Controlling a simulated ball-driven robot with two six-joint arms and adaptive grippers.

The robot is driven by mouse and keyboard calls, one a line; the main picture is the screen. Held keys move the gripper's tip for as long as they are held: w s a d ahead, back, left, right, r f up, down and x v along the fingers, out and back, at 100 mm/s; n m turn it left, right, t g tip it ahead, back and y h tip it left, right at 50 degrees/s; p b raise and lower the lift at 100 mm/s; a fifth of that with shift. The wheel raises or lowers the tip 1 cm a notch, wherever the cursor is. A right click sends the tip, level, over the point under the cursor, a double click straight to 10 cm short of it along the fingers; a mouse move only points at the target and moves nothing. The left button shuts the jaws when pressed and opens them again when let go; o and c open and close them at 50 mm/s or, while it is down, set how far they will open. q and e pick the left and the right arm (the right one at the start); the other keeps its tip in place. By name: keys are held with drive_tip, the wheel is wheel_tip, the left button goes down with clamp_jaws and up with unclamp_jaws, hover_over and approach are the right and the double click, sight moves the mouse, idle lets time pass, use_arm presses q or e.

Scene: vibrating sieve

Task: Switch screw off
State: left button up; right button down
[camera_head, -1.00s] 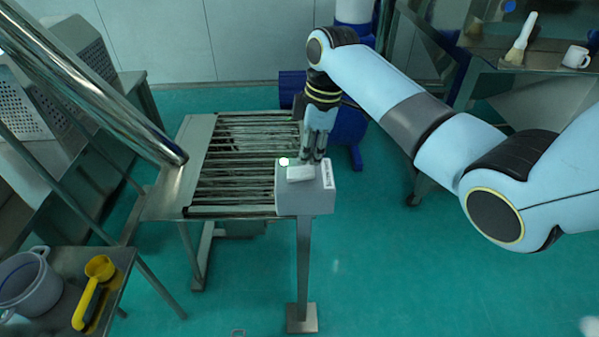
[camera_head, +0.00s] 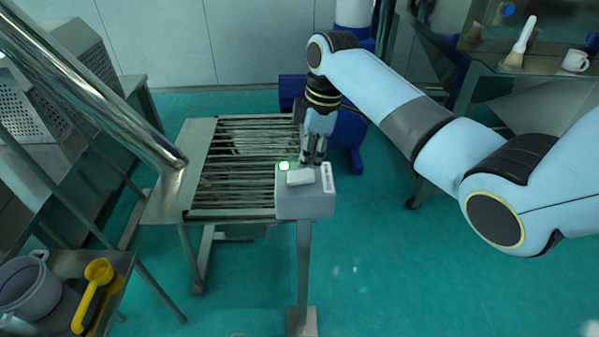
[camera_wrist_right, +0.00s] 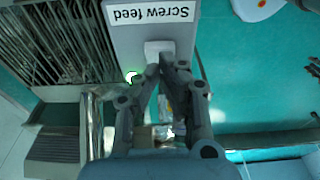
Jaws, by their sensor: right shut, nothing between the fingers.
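The grey switch box (camera_head: 305,205) stands on a post at the front right corner of the slatted sieve. On its top are a white rocker switch (camera_head: 300,177), a lit green lamp (camera_head: 284,166) and a label. In the right wrist view the label (camera_wrist_right: 150,14) reads "Screw feed" upside down, with the switch (camera_wrist_right: 158,47) and the glowing lamp (camera_wrist_right: 131,77) near it. My right gripper (camera_head: 314,162) is shut and empty, pointing down at the back edge of the switch. Its fingertips (camera_wrist_right: 167,66) are at the switch; contact is unclear. My left gripper is out of view.
The slatted sieve bed (camera_head: 245,180) lies left of the box. A shiny metal tube (camera_head: 90,90) slants down to it. A side table holds a grey pot (camera_head: 25,290) and a yellow scoop (camera_head: 92,295). A brush (camera_head: 521,45) and white mug (camera_head: 576,60) stand back right.

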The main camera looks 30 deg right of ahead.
sight(309, 173)
drive_tip(key=shift+f+b, duration=0.6)
drive_tip(key=shift+f, duration=0.6)
idle(0.7)
wheel_tip(309, 173, up, 5)
drive_tip(key=p, duration=0.5)
drive_tip(key=shift+f, duration=0.15)
drive_tip(key=shift+r+p, duration=0.3)
drive_tip(key=shift+p, duration=0.1)
drive_tip(key=shift+r, duration=0.85)
